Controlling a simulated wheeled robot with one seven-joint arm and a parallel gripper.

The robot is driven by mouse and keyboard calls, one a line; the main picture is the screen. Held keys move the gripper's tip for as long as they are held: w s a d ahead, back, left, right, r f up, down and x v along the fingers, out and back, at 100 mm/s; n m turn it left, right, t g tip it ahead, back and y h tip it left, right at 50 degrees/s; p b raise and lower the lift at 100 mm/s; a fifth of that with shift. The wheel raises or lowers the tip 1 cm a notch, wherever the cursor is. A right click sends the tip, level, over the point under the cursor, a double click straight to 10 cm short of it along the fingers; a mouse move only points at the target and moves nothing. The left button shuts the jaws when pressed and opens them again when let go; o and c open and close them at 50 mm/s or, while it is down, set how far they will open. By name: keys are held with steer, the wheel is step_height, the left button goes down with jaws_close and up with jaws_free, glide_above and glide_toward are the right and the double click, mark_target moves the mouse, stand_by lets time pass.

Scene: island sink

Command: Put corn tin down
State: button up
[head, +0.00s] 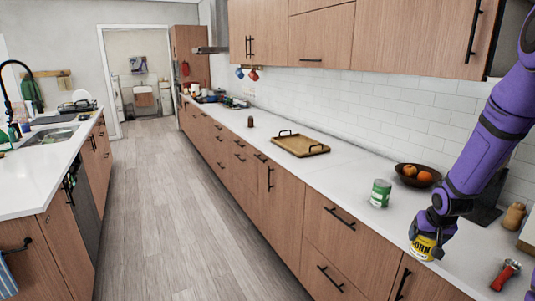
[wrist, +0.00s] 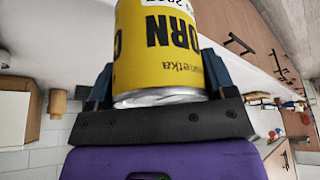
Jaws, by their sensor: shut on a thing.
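The corn tin (head: 425,248) is yellow with a black CORN label. My gripper (head: 432,228) is shut on it, at the right of the head view, by the front part of the white counter (head: 350,165). The tin looks upright there; I cannot tell whether its base touches the counter. In the wrist view the corn tin (wrist: 158,52) fills the middle, between the two fingers of my gripper (wrist: 155,88), with its label upside down in that picture. The fingers hide parts of its sides.
A green and white tin (head: 380,193) stands left of my gripper. Behind it is a dark bowl (head: 403,177) with orange fruit. A red-handled tool (head: 505,274) and a wooden jar (head: 514,216) are at right. A wooden tray (head: 300,147) lies farther back, with bare counter around it.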

steer(key=w+a+f+n, duration=0.1)
steer(key=a+f, duration=0.2)
steer(key=a, duration=0.4)
steer(key=w+a+f+n+y, duration=0.1)
steer(key=w+a+f, duration=0.1)
steer(key=a, duration=0.6)
steer(key=w+a+f+n, duration=0.2)
steer(key=a+f, duration=0.2)
steer(key=a, duration=0.3)
steer(key=shift+a+f+y, duration=0.15)
steer(key=shift+f+y, duration=0.15)
